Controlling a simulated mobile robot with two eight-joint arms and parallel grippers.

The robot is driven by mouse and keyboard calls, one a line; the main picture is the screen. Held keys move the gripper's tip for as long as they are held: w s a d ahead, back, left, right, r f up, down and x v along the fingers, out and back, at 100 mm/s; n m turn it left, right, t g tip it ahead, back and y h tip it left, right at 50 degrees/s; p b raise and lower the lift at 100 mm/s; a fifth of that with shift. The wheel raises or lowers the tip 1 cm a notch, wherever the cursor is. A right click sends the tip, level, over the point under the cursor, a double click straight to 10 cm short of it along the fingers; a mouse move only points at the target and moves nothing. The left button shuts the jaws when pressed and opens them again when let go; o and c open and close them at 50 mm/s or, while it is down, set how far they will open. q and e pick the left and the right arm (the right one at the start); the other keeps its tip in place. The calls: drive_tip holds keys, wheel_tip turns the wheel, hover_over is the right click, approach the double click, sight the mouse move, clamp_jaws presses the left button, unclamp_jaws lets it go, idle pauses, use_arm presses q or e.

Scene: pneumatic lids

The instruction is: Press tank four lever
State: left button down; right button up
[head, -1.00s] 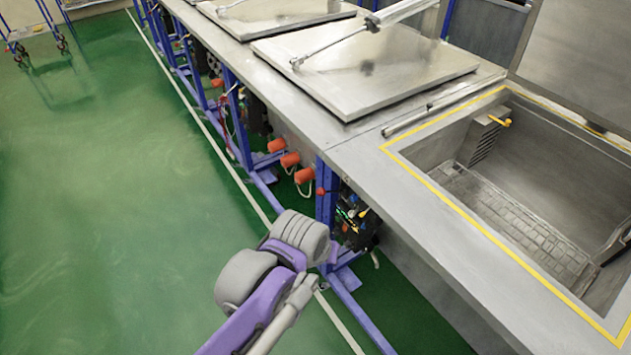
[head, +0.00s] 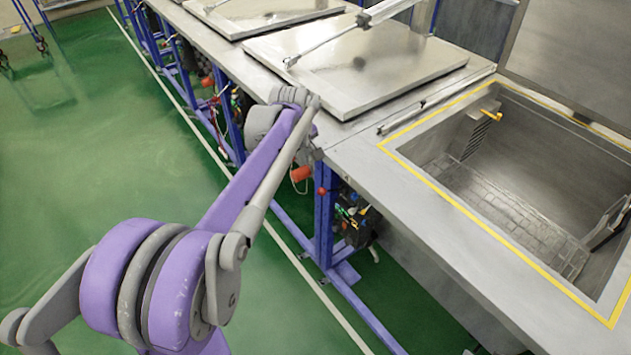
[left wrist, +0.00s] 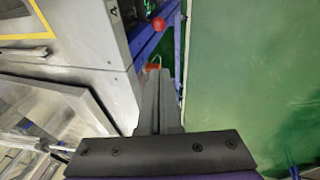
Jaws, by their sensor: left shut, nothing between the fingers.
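An orange-red cylindrical lever end (head: 300,173) shows below the steel counter's front edge in the head view. A red knob (head: 322,190) sits on the blue frame just right of it, and also shows in the left wrist view (left wrist: 158,23). I cannot tell which tank each belongs to. My left gripper (head: 312,153) is at the counter edge, just above the orange-red end. In the left wrist view its fingers (left wrist: 158,82) are shut and empty, with a red-orange piece (left wrist: 152,67) at their tips; contact cannot be told. My right gripper is not in view.
An open tank with a yellow-taped rim (head: 440,185) is at the right. A closed steel lid (head: 345,80) with a pneumatic cylinder lies on the counter beyond my wrist. Blue frame legs (head: 325,225) stand below the counter.

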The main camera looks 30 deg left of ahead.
use_arm(q)
drive_tip(key=d+x, duration=0.2)
drive_tip(key=x, duration=1)
drive_tip(key=shift+s+d+f, duration=0.25)
drive_tip(key=shift+d+f, duration=0.05)
drive_tip(key=shift+f, duration=0.35)
